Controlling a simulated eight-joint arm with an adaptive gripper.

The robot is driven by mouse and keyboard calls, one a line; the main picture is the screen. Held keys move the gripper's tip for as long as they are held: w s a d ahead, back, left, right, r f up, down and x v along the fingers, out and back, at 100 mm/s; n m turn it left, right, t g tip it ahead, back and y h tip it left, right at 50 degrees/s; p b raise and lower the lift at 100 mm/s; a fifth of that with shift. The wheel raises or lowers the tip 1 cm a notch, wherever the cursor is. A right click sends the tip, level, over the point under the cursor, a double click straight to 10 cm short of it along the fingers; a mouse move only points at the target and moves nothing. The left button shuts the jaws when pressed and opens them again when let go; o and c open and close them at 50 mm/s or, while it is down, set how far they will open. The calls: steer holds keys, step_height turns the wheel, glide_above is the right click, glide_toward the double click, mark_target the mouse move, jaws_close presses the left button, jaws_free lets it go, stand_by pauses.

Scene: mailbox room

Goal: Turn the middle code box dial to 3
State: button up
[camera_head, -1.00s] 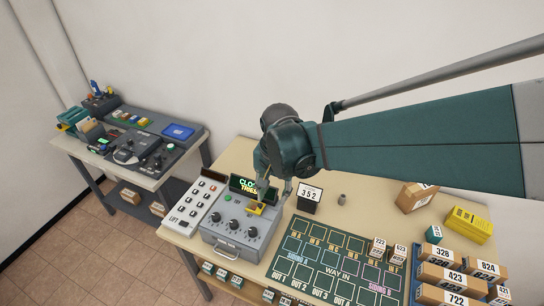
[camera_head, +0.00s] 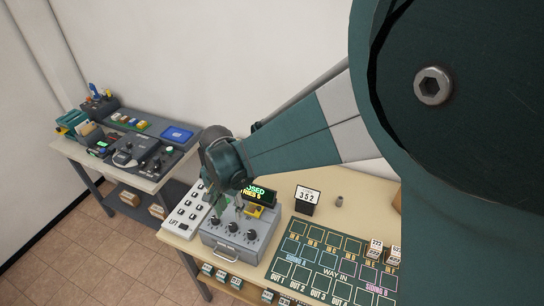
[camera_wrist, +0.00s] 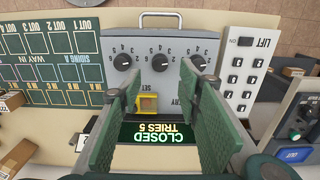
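The grey code box (camera_head: 222,243) stands on the table with three black dials on its sloped face. Its middle dial (camera_head: 233,226) also shows in the wrist view (camera_wrist: 160,62), where the box appears upside down. I cannot read its pointer setting with certainty. The box's display (camera_wrist: 160,133) reads CLOSED, TRIES 5 in green. My gripper (camera_head: 228,203) is above the back of the box. In the wrist view my gripper (camera_wrist: 164,88) is open and empty, its two green fingers spread either side of the yellow-framed SET part (camera_wrist: 147,104), with the middle dial beyond the tips.
A card reading 352 (camera_head: 306,198) stands right of the box. A LIFT keypad (camera_head: 188,210) is close on the left. A dark green sorting board (camera_head: 325,262) lies to the right with small numbered boxes on it. A second table (camera_head: 150,180) stands further left.

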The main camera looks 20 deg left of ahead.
mark_target(233, 225)
steer(key=shift+f, duration=0.1)
steer(key=shift+f, duration=3.8)
steer(key=shift+c, duration=0.7)
steer(key=c, duration=0.8)
